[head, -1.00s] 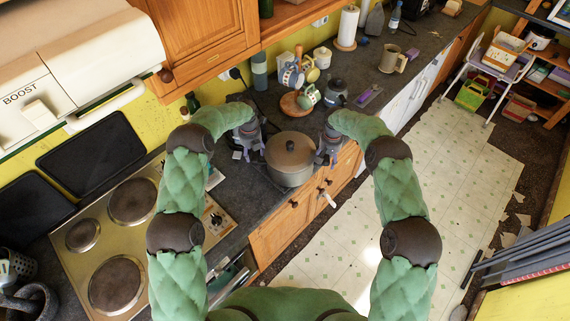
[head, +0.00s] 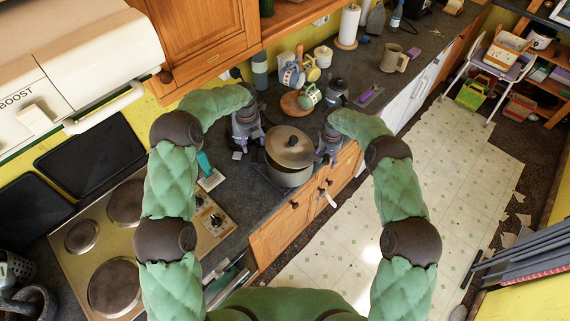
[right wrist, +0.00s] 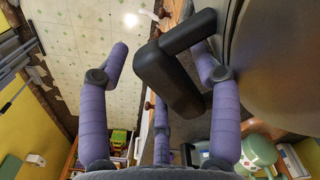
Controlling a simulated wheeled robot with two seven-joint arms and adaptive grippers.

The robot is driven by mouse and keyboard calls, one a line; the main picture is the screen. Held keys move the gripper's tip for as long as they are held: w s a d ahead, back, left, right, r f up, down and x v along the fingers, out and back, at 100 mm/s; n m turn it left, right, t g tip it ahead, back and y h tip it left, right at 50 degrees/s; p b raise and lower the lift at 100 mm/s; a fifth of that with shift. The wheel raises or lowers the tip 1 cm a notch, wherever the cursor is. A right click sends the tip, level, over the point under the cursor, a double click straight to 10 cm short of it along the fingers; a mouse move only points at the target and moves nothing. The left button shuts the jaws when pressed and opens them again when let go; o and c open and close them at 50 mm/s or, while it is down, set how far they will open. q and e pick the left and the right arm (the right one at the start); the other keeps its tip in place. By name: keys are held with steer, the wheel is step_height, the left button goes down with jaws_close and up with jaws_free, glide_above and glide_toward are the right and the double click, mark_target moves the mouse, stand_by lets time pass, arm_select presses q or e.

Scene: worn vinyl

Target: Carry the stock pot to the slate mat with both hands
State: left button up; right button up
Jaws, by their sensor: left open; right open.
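The stock pot (head: 289,175), grey-brown with a lid and a dark knob, stands on the dark worktop near its front edge in the head view. My left gripper (head: 251,147) is open at the pot's left side; whether it touches the pot is unclear. My right gripper (head: 327,156) is open at the right side. In the right wrist view its purple fingers (right wrist: 165,85) are spread, with the pot's black handle (right wrist: 170,75) between them. I cannot clearly make out the slate mat against the dark worktop.
A mug tree (head: 292,103) with mugs and a dark grinder-like jar (head: 337,90) stand behind the pot. A tan mug (head: 394,60) stands further right. The hob (head: 118,235) lies to the left. The worktop drops to the floor right of the pot.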

arm_select(q)
steer(key=shift+r, duration=0.15)
arm_select(e)
step_height(320, 180, up, 12)
stand_by(0.3)
stand_by(0.5)
